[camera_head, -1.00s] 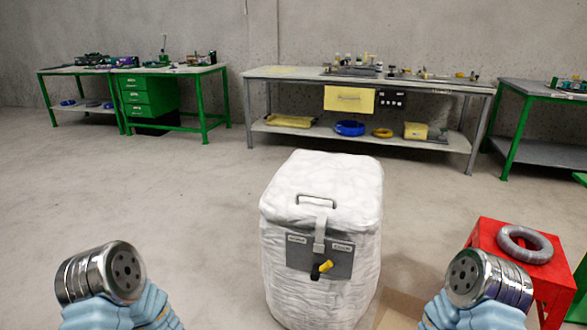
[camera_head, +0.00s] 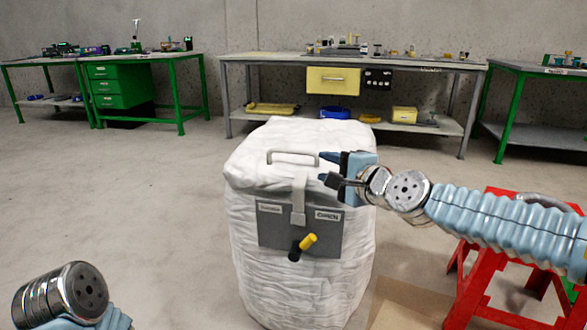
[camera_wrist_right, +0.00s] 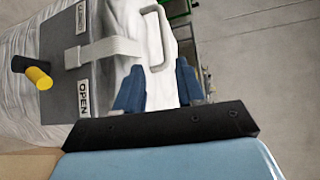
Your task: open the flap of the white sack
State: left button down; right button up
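The white sack (camera_head: 262,215) stands upright on the floor in the middle of the head view, its top closed. A grey bar handle (camera_head: 292,155) is on its top, and a pale strap (camera_head: 299,198) runs from the handle down over a grey plate (camera_head: 272,230). A black and yellow lever (camera_head: 307,242) sticks out of the plate; it also shows in the right wrist view (camera_wrist_right: 38,77). My right gripper (camera_head: 325,168) is open and empty, just right of the handle. In the right wrist view the handle (camera_wrist_right: 158,35) lies beyond the spread fingers (camera_wrist_right: 160,88). My left gripper is out of view.
A red stool (camera_head: 470,285) with a grey coil on it stands at the right, under my right arm. A cardboard piece (camera_head: 400,305) lies right of the sack. Workbenches (camera_head: 350,60) line the back wall. The floor left of the sack is clear.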

aim_at(295, 153)
jog(key=p+x, duration=0.1)
jog(key=x, duration=0.3)
jog(key=p+x, duration=0.2)
jog(key=x, duration=0.2)
jog(key=r+p+x, duration=0.1)
jog(key=x, duration=0.3)
jog(key=shift+w+a, duration=0.3)
jog(key=shift+a, duration=0.1)
jog(key=shift+w+a+f, duration=0.2)
jog(key=shift+w+a, duration=0.05)
jog(key=shift+w, duration=0.25)
grip_shut()
